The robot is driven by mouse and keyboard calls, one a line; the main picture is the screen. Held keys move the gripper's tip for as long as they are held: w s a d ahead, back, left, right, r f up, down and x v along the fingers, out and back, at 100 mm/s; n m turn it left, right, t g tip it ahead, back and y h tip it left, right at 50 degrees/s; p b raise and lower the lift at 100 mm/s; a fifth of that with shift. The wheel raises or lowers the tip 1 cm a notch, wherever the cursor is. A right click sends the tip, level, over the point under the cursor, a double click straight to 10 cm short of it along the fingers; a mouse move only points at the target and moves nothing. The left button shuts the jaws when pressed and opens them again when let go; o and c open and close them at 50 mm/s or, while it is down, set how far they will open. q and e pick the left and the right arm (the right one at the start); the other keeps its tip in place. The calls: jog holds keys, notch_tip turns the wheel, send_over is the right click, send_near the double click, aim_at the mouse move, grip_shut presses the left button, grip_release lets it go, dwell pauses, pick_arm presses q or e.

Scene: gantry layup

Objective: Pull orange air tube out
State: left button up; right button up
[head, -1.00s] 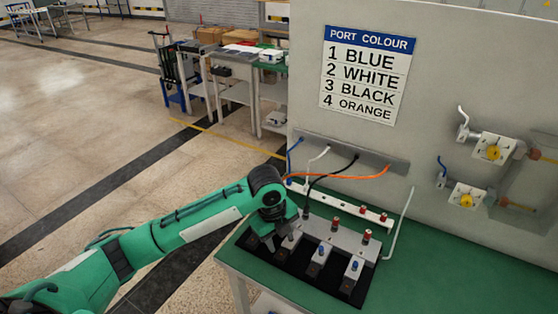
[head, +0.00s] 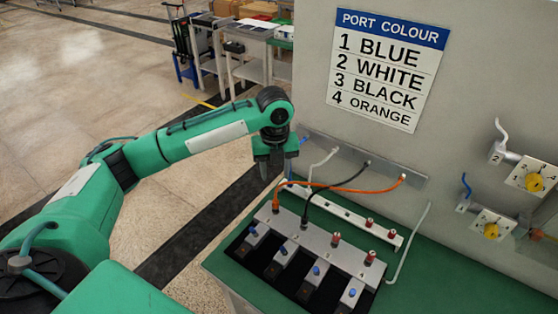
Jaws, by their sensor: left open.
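The orange air tube (head: 345,190) runs from the right end of the wall bracket, across the black tube (head: 330,186), down to the leftmost fitting (head: 276,206) on the grey valve block (head: 318,241). Its lower end appears seated in that fitting. My left gripper (head: 270,172) is open and points down, above and slightly behind that fitting, apart from the tube. Its fingertips are dark and small, and nothing shows between them. The black tube ends at the second fitting (head: 304,222). The sign (head: 388,67) lists 1 blue, 2 white, 3 black, 4 orange. My right gripper is not in view.
The white tube (head: 322,161) and blue tube (head: 302,141) hang from the wall bracket (head: 390,170). Two red-topped fittings (head: 336,239) on the right of the block hold no tube. Yellow-knobbed regulators (head: 534,181) are on the right wall. The green bench (head: 440,285) is clear at front right.

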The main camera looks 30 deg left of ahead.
pick_arm(q)
jog(key=p, duration=0.1)
send_over(276, 201)
notch_tip(276, 201, down, 5)
jog(key=shift+a+r, duration=0.1)
jog(key=shift+a, duration=0.05)
notch_tip(276, 201, down, 6)
jog(key=shift+w+f+p, duration=0.1)
jog(key=shift+f+p, duration=0.15)
jog(key=shift+p, duration=0.55)
jog(key=shift+f, duration=0.45)
grip_shut()
jog(key=c, duration=0.8)
grip_release()
grip_shut()
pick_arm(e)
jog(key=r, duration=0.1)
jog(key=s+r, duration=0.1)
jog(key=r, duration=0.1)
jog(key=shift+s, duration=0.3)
